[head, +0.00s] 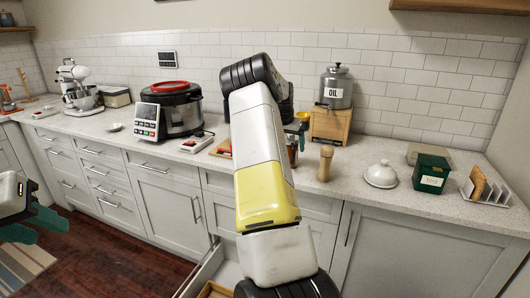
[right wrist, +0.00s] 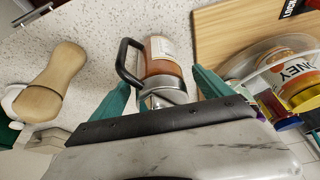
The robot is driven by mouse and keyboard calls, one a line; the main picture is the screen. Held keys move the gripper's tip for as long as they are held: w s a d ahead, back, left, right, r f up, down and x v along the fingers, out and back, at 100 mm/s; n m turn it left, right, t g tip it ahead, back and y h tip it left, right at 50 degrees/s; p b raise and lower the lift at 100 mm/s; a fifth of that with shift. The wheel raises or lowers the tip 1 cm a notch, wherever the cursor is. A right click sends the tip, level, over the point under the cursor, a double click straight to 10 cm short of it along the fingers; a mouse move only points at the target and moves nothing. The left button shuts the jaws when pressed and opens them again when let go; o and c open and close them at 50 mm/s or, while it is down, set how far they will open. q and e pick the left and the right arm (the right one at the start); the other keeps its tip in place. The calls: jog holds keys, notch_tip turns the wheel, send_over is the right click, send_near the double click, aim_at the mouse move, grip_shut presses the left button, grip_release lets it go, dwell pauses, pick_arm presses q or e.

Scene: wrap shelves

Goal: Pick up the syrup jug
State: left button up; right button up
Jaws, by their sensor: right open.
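The syrup jug (right wrist: 161,52) shows in the right wrist view, with amber contents, a pale label, a metal top and a black handle on its left side. My right gripper (right wrist: 161,78) is open above it, one teal finger on each side of the jug's top; I cannot tell whether they touch it. In the head view my right arm hides most of the jug and the right gripper. My left gripper (head: 33,222) is at the left edge of the head view, away from the counter, its teal fingers apart and empty.
A wooden mill (head: 325,163) stands close to the jug. A honey jar (right wrist: 300,75) and a wooden board (right wrist: 235,30) are on its other side. An oil canister (head: 335,87) on a wooden box (head: 331,124), a white dome (head: 380,175) and a green box (head: 431,173) stand along the counter.

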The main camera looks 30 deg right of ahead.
jog(key=x, duration=0.2)
jog(key=shift+w+d+f, duration=0.1)
jog(key=shift+d+f, duration=0.05)
jog(key=shift+f, duration=0.2)
jog(key=c, duration=2)
jog(key=shift+r, duration=0.15)
grip_shut()
